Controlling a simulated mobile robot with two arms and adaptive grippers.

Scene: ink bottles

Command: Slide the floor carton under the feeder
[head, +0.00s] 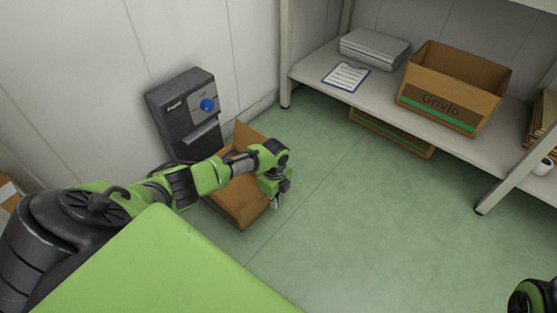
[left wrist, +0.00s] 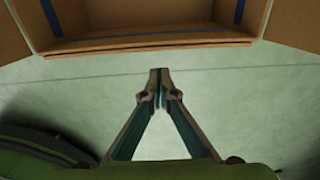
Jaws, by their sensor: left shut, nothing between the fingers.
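The open brown floor carton (head: 238,205) stands on the green floor, close in front of the wall unit. The feeder (head: 183,122) is a dark grey box on the wall with a blue round button and a tray-like lip low on its front. My left gripper (head: 275,199) points down at the carton's right side, and my left arm crosses over the carton and hides part of it. In the left wrist view the left gripper (left wrist: 160,74) is shut and empty, over floor just outside the carton's near wall (left wrist: 150,42). Whether they touch is unclear.
A shelf (head: 385,109) at the back right bears an open Grivlo box (head: 440,107), a clipboard (head: 346,76) and a grey stack (head: 374,47). Another carton (head: 390,133) lies beneath it. The middle floor is clear.

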